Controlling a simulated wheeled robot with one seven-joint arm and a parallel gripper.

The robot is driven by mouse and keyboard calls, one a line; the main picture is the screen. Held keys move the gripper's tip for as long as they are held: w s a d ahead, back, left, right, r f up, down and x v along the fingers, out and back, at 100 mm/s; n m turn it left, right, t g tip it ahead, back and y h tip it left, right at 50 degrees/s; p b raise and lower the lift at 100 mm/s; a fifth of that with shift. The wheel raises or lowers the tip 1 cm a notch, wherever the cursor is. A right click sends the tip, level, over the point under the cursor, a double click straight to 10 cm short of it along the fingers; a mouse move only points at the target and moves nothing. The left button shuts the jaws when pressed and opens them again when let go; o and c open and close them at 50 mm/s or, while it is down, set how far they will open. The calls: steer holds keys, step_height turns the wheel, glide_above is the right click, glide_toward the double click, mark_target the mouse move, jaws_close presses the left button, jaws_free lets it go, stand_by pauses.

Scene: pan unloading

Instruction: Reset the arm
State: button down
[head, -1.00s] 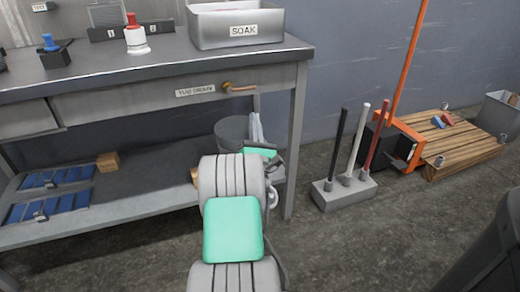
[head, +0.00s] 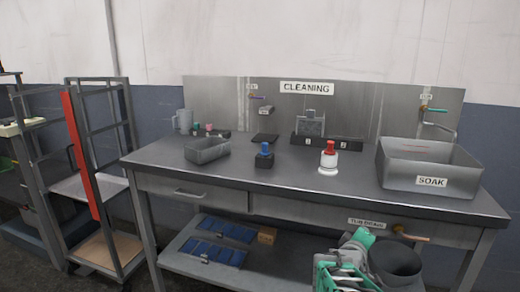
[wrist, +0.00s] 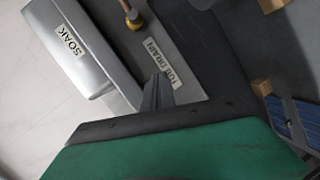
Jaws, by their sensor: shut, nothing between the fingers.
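My arm (head: 345,268), grey with green covers, is folded low at the bottom of the head view, in front of the bench's lower shelf. My gripper shows in the wrist view (wrist: 157,92) as grey fingertips beyond a dark edge and a large green cover. It is shut and empty. From that view, the TUB DRAIN label (wrist: 160,63) and the drain valve (wrist: 133,18) lie beyond the fingertips. I cannot tell the exact distance between them.
The steel bench (head: 300,187) carries the SOAK tub (head: 430,168), a grey tray (head: 207,150) and a red-topped white bottle (head: 329,160). Blue pans (head: 215,249), a wooden block (head: 267,236) and a dark bucket (head: 396,262) are below. A rack (head: 95,170) stands left.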

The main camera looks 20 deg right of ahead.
steer(key=a+r+m+y+p, duration=0.1)
steer(key=a+r+y+p, duration=0.2)
steer(key=a, duration=0.5)
steer(key=a+r+m+g+y+p, duration=0.1)
steer(key=a+r+y+p, duration=0.2)
steer(key=a, duration=0.4)
steer(key=a+r+m+y+p, duration=0.1)
steer(key=a+r+y+p, duration=0.2)
steer(key=a, duration=0.5)
steer(key=s+a+r+g+y+p, duration=0.3)
steer(key=s+a+p, duration=0.4)
steer(key=s+a, duration=0.4)
steer(key=a+r+g, duration=0.1)
steer(key=a, duration=0.3)
steer(key=shift+s+a+r+g+p, duration=0.15)
steer(key=shift+a+r+g+p, duration=0.1)
steer(key=shift+r+g+p, duration=0.15)
